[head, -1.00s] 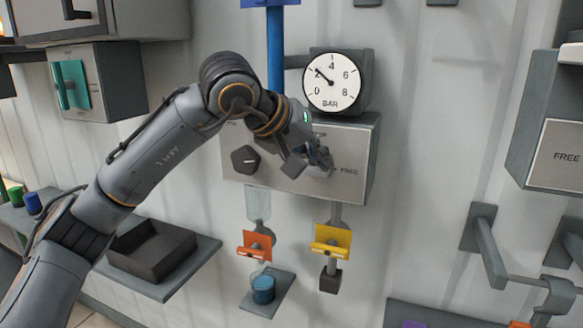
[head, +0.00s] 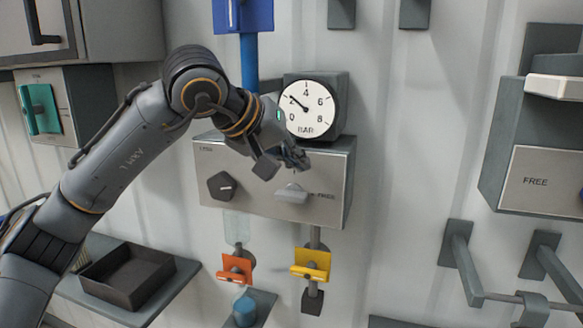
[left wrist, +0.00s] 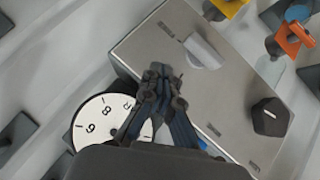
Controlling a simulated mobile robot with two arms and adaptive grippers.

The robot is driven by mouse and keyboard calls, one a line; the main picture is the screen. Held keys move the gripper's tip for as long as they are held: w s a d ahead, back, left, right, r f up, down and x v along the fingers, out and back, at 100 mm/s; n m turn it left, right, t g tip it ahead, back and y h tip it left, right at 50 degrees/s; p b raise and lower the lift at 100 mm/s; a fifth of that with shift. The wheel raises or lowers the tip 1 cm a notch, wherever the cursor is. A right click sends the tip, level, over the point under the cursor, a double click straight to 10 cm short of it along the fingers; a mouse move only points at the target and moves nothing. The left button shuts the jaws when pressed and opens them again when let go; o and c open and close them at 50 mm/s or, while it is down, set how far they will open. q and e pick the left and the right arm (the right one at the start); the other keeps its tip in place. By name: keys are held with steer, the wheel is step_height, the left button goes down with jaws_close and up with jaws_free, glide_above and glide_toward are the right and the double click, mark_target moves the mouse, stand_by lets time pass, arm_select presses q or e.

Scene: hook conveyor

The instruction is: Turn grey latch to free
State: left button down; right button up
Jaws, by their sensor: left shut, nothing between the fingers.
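The grey latch (head: 291,194) is a light bar on the front of a metal panel box (head: 255,203). It lies about level, with one end towards the printed word FREE on its right. It also shows in the left wrist view (left wrist: 203,52), uncovered. My left gripper (head: 296,158) is shut and empty. It hangs in front of the box's upper edge, just above the latch and apart from it. In the left wrist view its closed fingers (left wrist: 160,75) point towards the panel beside the latch. My right gripper is in neither view.
A dark knob (head: 222,186) sits left of the latch. A round BAR gauge (head: 308,108) stands close above the box. An orange valve handle (head: 235,268) and a yellow one (head: 311,264) are below.

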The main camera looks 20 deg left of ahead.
arm_select(q)
steer(key=s+r+b, duration=0.2)
steer(key=s+r, duration=0.4)
steer(key=shift+s+r+b, duration=0.15)
steer(key=shift+s+b, duration=0.1)
steer(key=shift+b, duration=0.05)
steer(key=shift+a, duration=0.1)
steer(key=shift+s, duration=0.1)
